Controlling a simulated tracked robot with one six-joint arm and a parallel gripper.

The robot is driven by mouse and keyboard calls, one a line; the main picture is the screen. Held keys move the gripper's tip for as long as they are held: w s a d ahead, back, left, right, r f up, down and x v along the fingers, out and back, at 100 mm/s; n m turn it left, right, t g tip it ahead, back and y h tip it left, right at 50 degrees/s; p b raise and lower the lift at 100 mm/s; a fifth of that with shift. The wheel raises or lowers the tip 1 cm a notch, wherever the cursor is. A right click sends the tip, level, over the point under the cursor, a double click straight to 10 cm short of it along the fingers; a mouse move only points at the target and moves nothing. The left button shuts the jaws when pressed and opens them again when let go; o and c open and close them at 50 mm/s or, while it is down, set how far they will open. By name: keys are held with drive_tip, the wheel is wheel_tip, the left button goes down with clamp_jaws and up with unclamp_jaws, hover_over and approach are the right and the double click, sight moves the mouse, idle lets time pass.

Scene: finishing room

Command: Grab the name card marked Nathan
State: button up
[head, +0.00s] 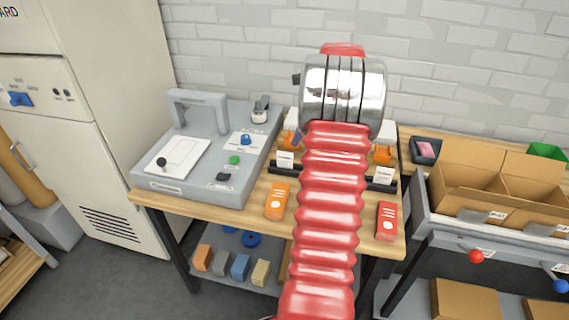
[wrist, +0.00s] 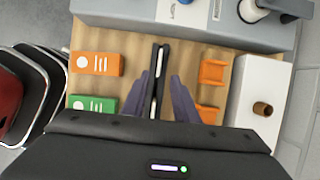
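A long black card rail (head: 262,169) stands on the wooden table; my red arm crosses its middle. A white name card (head: 285,159) stands at its left part and another white name card (head: 384,175) at its right part. Their lettering is too small to read surely. In the wrist view I see the rail from above, with thin pale card edges along it. My gripper (wrist: 164,92) is open, its two dark purple fingers apart on either side of the rail. Whether a card is between the fingertips I cannot tell clearly. The head view mostly hides the gripper behind my arm.
An orange card (head: 277,201) and a red card (head: 386,220) lie in front of the rail; a green card (wrist: 93,104) shows in the wrist view. Small orange chair-like pieces (wrist: 212,72) stand behind it. A grey machine (head: 212,150) is left, cardboard bins (head: 480,190) right.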

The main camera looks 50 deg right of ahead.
sight(285, 157)
drive_tip(key=shift+x, duration=3.1)
drive_tip(key=shift+w, duration=0.1)
drive_tip(key=shift+x, duration=2.55)
drive_tip(key=shift+a, duration=0.1)
drive_tip(key=shift+c, duration=0.6)
clamp_jaws()
